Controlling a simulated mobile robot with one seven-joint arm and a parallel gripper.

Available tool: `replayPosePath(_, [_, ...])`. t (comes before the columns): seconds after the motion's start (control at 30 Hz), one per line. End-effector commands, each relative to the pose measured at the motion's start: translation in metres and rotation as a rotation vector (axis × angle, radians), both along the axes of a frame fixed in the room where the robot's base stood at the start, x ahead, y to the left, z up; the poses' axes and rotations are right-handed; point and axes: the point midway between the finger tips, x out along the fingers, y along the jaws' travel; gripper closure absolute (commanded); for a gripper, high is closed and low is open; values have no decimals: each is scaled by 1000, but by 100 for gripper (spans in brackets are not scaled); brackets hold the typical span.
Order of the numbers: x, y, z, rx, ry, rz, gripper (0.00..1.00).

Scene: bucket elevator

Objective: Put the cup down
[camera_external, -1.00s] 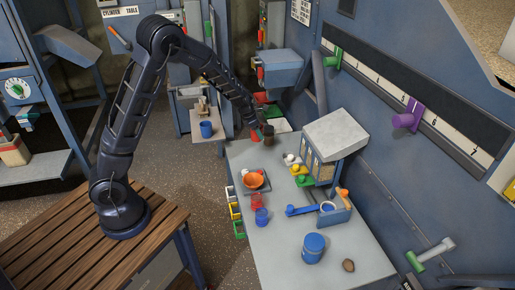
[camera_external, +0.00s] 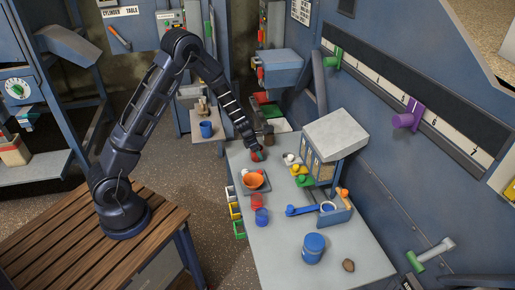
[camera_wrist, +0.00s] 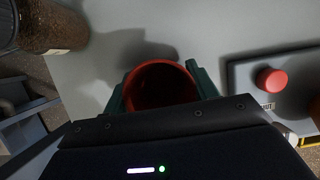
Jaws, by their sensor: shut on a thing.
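My gripper (camera_external: 256,150) is at the far left end of the grey worktable, pointing down. It is shut on a red cup (camera_wrist: 160,84), which sits between the two green fingers in the wrist view with its open rim toward the camera. In the external view the red cup (camera_external: 257,156) shows small at the fingertips, low over the tabletop. A shadow lies beside the cup on the grey surface. I cannot tell whether the cup's base touches the table.
A brown-filled jar (camera_wrist: 62,22) stands near the table corner. A red button (camera_wrist: 271,80) on a grey plate is to the right. Bare tabletop (camera_wrist: 215,35) surrounds the held cup.

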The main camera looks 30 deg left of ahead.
Motion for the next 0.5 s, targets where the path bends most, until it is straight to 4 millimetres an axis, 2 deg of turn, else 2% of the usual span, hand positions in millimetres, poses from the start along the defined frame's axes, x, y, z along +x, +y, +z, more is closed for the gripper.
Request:
replayPosePath(0.33, [0, 0, -2, 0, -1, 1, 64])
replayPosePath(0.37, [0, 0, -2, 0, -1, 1, 40])
replayPosePath(0.47, [0, 0, -2, 0, -1, 1, 21])
replayPosePath(0.5, [0, 0, -2, 0, -1, 1, 20])
